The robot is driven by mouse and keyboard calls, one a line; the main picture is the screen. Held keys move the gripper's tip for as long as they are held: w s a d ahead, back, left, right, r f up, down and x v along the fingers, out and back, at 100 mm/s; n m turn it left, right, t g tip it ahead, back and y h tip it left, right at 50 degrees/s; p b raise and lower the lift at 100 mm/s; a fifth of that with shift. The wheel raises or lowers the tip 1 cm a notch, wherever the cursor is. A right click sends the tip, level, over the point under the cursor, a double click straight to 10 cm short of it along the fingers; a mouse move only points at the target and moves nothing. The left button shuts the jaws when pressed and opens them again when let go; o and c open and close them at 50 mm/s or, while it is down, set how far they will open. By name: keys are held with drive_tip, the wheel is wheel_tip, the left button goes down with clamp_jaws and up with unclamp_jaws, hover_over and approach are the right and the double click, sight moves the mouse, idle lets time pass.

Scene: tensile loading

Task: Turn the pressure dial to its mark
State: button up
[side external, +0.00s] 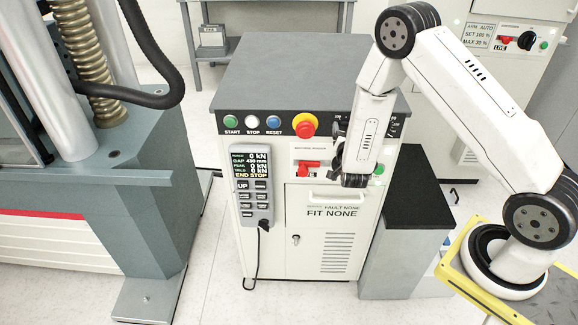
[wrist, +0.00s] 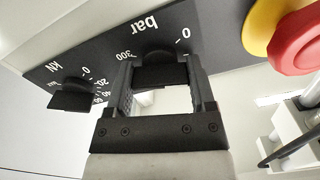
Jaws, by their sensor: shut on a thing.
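The pressure dial (wrist: 157,72) is a black knob on the dark sloping panel, under the word "bar". In the wrist view its lettering is upside down, with 300 to its left and 0 to its upper right. My gripper (wrist: 161,84) has one finger on each side of the knob and is shut on it. The fingers hide part of the scale, and I cannot make out the dial's mark or pointer. In the side view my gripper (side external: 338,158) is at the right end of the cabinet's front panel, and my arm hides the dial there.
A second black knob marked kN (wrist: 72,97) is close to the left. The red emergency stop (side external: 304,125) on its yellow collar is close on the other side. A handheld pendant (side external: 252,185) hangs on the cabinet front. A red switch (side external: 309,168) is below the panel.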

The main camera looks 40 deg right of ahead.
drive_tip(key=n, duration=0.4)
drive_tip(key=shift+n, duration=0.3)
drive_tip(key=n, duration=0.4)
drive_tip(key=shift+n, duration=0.3)
drive_tip(key=o, duration=1.2)
drive_tip(key=v, duration=0.7)
drive_tip(key=shift+s+a, duration=0.3)
drive_tip(key=shift+s, duration=0.05)
drive_tip(key=shift+w, duration=0.1)
